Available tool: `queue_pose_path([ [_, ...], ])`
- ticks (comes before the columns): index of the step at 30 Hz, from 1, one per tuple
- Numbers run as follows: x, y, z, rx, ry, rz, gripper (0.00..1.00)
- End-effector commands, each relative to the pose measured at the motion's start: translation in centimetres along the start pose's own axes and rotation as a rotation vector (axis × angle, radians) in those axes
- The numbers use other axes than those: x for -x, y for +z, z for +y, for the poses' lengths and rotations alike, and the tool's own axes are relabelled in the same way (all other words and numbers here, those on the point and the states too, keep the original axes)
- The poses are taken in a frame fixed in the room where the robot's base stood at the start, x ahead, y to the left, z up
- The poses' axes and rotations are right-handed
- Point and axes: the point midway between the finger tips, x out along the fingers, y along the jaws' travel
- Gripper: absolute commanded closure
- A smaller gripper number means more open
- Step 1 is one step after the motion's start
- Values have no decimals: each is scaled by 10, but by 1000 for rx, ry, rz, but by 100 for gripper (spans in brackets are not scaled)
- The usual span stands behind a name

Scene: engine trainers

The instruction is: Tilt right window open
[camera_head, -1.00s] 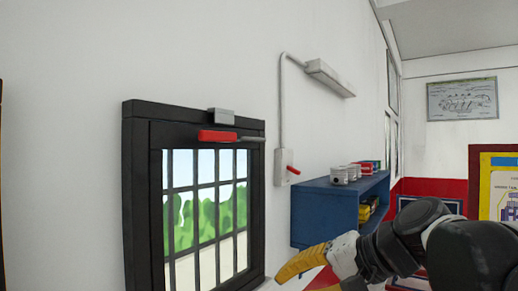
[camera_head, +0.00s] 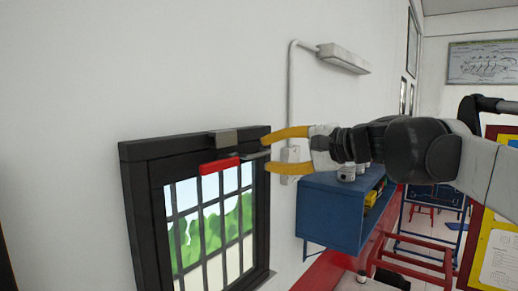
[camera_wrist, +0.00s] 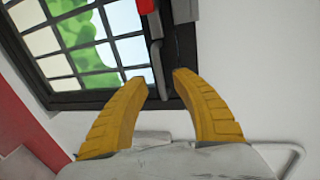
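The window (camera_head: 139,215) has a black frame and a barred pane, and it is set in the white wall at left. A red handle piece (camera_head: 220,165) with a thin grey lever (camera_head: 256,155) sits at its top edge, under a grey block (camera_head: 223,138). My gripper (camera_head: 268,153) is open at the lever's right end, with one yellow finger above and one below. In the wrist view the lever (camera_wrist: 157,68) lies between the fingertips (camera_wrist: 160,77), nearer the left one; I cannot tell whether they touch. The red piece (camera_wrist: 146,6) is cut off at the top.
A blue wall shelf (camera_head: 328,215) with cans stands just right of the window, below my arm. A switch box (camera_head: 290,160) and conduit (camera_head: 291,85) are behind the gripper, with a lamp (camera_head: 343,58) above. A red-framed bench (camera_head: 405,262) stands at right.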

Motion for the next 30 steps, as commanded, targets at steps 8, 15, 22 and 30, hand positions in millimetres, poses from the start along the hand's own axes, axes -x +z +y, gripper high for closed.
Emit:
queue_pose_path([
  [8, -30, 1, 0, 1, 0, -1, 68],
  [15, -32, 0, 0, 0, 0, 0, 68],
  [22, -32, 0, 0, 1, 0, 0, 100],
  [30, -32, 0, 0, 0, 0, 0, 100],
])
